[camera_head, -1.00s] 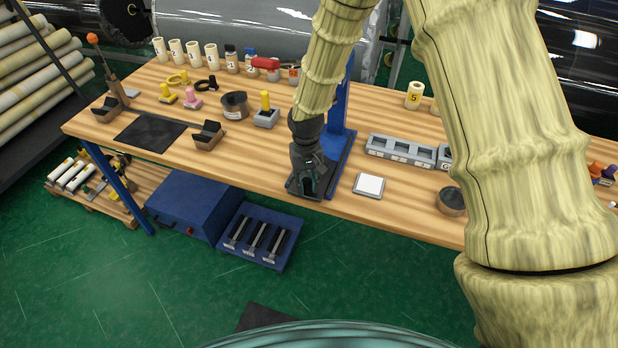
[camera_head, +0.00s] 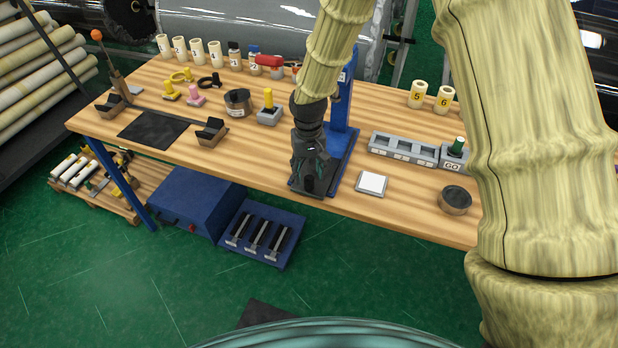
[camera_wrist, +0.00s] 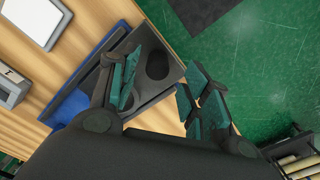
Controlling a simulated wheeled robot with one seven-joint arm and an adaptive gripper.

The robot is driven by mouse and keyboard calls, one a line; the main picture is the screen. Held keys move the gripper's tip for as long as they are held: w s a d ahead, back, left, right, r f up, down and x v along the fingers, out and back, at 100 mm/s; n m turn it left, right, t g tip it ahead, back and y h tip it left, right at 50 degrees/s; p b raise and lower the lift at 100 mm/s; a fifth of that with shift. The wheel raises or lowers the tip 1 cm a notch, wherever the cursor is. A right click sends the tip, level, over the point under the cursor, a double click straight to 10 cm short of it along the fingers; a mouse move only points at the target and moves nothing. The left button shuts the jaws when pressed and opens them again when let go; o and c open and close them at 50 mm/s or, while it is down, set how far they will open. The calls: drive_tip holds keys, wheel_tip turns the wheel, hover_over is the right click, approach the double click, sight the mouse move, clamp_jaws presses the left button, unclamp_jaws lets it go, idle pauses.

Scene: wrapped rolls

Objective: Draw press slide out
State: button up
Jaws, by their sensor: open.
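The blue press has a column (camera_head: 341,108) and a flat base (camera_head: 347,152) at the front edge of the wooden table. In the wrist view its blue base (camera_wrist: 70,103) lies at the left. A dark grey slide (camera_wrist: 152,42) with a round black recess sits at the base's front end, beside the table edge. My gripper (camera_head: 311,182) points down over the front of the press and hides most of the slide in the head view. In the wrist view my gripper (camera_wrist: 158,88) is open, its teal-padded fingers apart on either side of the slide's near part. I cannot tell whether they touch it.
A white square pad (camera_head: 372,183) lies just right of the press. A grey slotted rail (camera_head: 403,148), a GO button box (camera_head: 454,154) and a round dark dish (camera_head: 454,200) stand farther right. A black mat (camera_head: 153,130) lies left. Green floor is open in front.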

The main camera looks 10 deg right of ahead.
wheel_tip(320, 180, up, 8)
idle(0.4)
drive_tip(key=shift+s, duration=0.1)
